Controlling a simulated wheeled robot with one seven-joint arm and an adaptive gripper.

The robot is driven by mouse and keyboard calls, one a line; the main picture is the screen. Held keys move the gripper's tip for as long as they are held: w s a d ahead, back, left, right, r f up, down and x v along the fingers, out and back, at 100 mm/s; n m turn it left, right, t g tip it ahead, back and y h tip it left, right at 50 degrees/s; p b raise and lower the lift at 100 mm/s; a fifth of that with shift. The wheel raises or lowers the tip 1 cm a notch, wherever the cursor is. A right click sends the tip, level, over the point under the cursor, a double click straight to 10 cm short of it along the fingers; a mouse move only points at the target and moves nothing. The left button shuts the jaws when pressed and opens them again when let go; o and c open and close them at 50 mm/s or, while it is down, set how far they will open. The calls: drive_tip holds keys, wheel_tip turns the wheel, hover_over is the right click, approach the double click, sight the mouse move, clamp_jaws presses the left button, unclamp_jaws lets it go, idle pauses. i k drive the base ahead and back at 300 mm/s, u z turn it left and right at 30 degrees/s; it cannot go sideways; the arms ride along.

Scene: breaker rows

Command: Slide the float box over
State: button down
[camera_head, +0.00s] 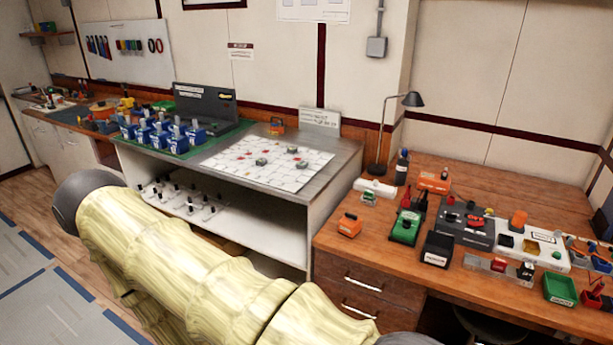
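No box can be read as the float box; the labels are too small. Candidates stand on the wooden desk at right. A black box with a white label (437,249) stands near the front edge. A green open tray (560,289) sits at the right front. My arm in a pale yellow cover crosses the lower left and middle. My gripper is not in view.
The wooden desk (340,258) also holds a lamp (381,130), a grey panel (466,226) and a white panel (531,246). Left of it, a grey bench bears a white gridded sheet (262,178) and several blue breakers (177,140). The desk's left front has some clear wood.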

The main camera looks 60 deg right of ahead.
sight(347, 229)
drive_tip(key=z, duration=0.4)
drive_tip(key=i, duration=1)
drive_tip(key=z, duration=1.5)
drive_tip(key=i, duration=0.55)
drive_tip(key=z, duration=0.5)
